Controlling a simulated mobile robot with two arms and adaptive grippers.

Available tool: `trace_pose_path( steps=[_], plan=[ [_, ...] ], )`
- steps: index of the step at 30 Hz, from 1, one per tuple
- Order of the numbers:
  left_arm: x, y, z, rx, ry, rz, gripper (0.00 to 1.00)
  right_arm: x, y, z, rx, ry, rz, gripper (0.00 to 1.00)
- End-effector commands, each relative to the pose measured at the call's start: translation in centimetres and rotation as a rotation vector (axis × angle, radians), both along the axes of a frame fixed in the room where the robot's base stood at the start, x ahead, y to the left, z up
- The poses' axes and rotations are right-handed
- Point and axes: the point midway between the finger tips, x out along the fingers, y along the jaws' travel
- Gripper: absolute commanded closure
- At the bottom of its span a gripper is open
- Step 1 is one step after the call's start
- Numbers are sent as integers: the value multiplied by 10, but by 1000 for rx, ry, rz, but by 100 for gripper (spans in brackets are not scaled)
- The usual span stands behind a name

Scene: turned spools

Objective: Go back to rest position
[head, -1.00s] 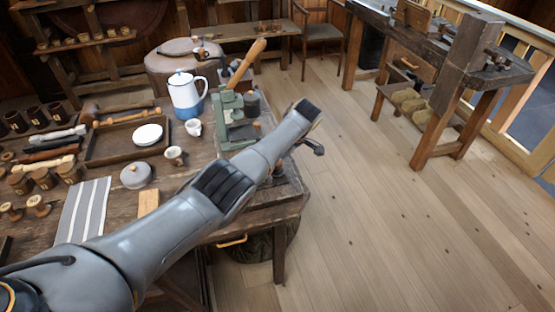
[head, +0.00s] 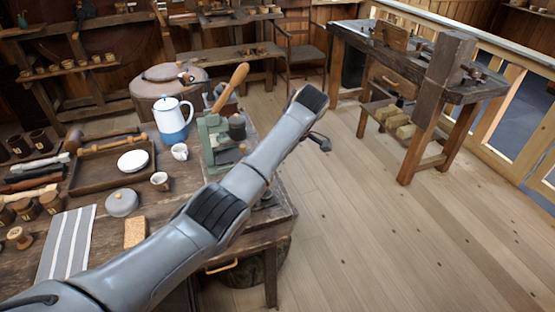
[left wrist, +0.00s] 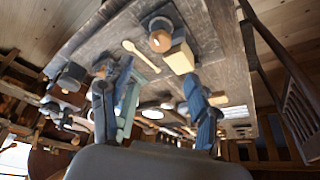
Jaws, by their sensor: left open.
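My left arm (head: 220,205) reaches from the lower left of the head view across the table's right front corner. Its gripper is mostly hidden behind the arm there; a small dark part shows beside the arm's far end. In the left wrist view my left gripper (left wrist: 157,76) has its two fingers apart with nothing held between them. A pale block (left wrist: 180,58) and a wooden spoon-like piece (left wrist: 140,56) lie on the wooden surface beyond the fingers. A turned spool (head: 19,238) stands at the table's left in the head view. My right gripper is in neither view.
The wooden table (head: 170,240) holds a green cast machine (head: 213,148), a blue and white pot (head: 171,120), white cups, a dark tray (head: 88,182) and a striped cloth (head: 68,243). A workbench (head: 420,75) stands at upper right. The floor (head: 400,240) between them is clear.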

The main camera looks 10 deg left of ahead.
Motion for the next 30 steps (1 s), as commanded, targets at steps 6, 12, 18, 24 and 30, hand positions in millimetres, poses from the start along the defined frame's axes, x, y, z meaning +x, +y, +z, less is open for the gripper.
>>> trace_pose_path(
  steps=[6, 12, 18, 24, 30],
  plan=[
    [0, -1, 3, 0, 0, 0, 39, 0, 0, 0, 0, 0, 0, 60],
    [0, -1, 3, 0, 0, 0, 39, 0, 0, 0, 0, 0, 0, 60],
    [-6, -2, -12, -13, 13, -34, 39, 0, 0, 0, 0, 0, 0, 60],
    [-48, -7, -85, -91, 71, -266, 39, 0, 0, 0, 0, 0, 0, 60],
    [-125, -3, -154, -160, 101, -567, 39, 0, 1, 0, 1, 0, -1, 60]
  ],
)
